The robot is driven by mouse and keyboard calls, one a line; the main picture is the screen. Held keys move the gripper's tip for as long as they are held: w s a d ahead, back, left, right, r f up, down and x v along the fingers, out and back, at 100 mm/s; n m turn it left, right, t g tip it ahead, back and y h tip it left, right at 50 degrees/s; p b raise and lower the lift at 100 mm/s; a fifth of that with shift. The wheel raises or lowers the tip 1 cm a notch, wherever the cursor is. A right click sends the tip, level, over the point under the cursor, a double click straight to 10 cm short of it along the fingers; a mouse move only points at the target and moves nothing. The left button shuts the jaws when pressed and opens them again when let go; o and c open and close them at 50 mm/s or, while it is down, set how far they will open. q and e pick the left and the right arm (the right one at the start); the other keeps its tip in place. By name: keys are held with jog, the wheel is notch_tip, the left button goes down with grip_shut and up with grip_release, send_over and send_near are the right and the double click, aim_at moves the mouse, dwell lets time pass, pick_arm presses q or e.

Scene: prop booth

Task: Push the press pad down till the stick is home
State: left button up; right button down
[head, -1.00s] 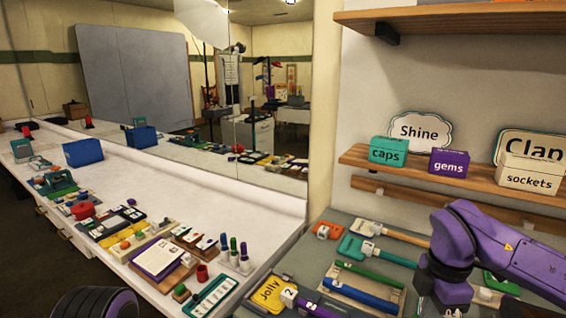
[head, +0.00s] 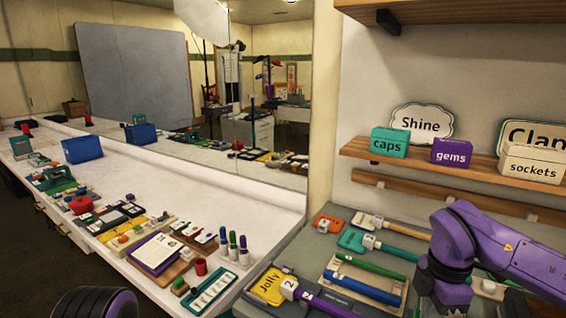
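Several sticks lie on the grey-green bench at the lower right. A blue stick (head: 364,289) and a green stick (head: 370,265) lie on a pale wooden tray (head: 337,293). A purple stick (head: 318,303) runs from a white block marked 2 (head: 289,287) beside the yellow "Jolly" sign (head: 268,287). A teal sign (head: 352,241) and an orange sign (head: 326,223) lie behind, near white blocks and further sticks. I cannot make out a press pad or which stick is meant. My purple right arm covers the bench's right part. Neither gripper shows.
A shelf above the bench holds a "caps" box (head: 389,143), a "gems" box (head: 452,153) and a "sockets" box (head: 531,164). A long white counter (head: 190,185) at left carries many small props. A wall edge (head: 322,110) separates the two areas.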

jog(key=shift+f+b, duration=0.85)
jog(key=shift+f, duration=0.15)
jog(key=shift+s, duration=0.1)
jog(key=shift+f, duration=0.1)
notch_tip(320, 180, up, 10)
jog(key=p, duration=0.7)
